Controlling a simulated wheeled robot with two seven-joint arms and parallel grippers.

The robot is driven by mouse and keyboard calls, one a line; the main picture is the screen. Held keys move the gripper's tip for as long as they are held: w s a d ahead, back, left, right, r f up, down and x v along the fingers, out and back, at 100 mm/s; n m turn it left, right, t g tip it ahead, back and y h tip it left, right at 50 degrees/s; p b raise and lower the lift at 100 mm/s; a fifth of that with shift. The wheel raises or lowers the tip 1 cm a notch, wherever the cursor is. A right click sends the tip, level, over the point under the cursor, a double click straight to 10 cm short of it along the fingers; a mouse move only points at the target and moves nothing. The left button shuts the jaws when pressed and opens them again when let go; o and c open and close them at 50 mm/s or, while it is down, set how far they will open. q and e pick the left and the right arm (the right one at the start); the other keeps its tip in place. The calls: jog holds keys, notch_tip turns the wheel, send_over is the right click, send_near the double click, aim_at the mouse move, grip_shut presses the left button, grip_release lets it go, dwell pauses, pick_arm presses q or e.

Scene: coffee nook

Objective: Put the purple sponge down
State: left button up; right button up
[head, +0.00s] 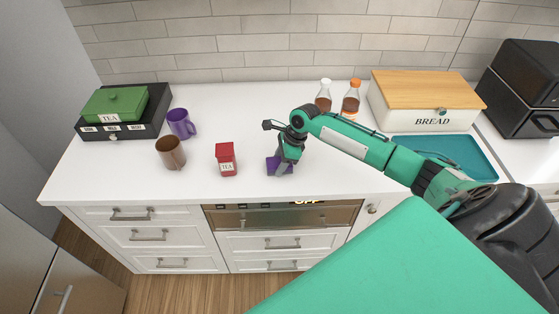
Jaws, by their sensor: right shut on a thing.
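The purple sponge (272,164) is at the middle of the white counter, near its front part. My right gripper (282,168) points down from above and is shut on it. The gripper's fingers hide part of the sponge. I cannot tell whether the sponge touches the counter or is held just above it. My left gripper is not in view.
A red tea tin (226,160), a brown mug (171,154) and a purple mug (181,123) stand to the left. Two bottles (351,100) stand behind. A bread box (424,106) and a teal tray (470,151) are at right. The counter (240,110) behind the tin is clear.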

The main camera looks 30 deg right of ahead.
jog(key=shift+f, duration=0.1)
jog(key=o, duration=0.9)
jog(key=shift+f+b, duration=0.2)
jog(key=shift+b, duration=0.2)
jog(key=shift+f+b, duration=0.15)
jog(key=shift+b, duration=0.9)
jog(key=b+v, duration=0.1)
jog(key=v, duration=0.3)
jog(key=shift+s+d, duration=0.1)
jog(key=shift+d, duration=0.05)
jog(key=b+v, duration=0.1)
jog(key=v, duration=0.9)
jog(key=shift+s+b, duration=0.1)
jog(key=shift+b, duration=0.3)
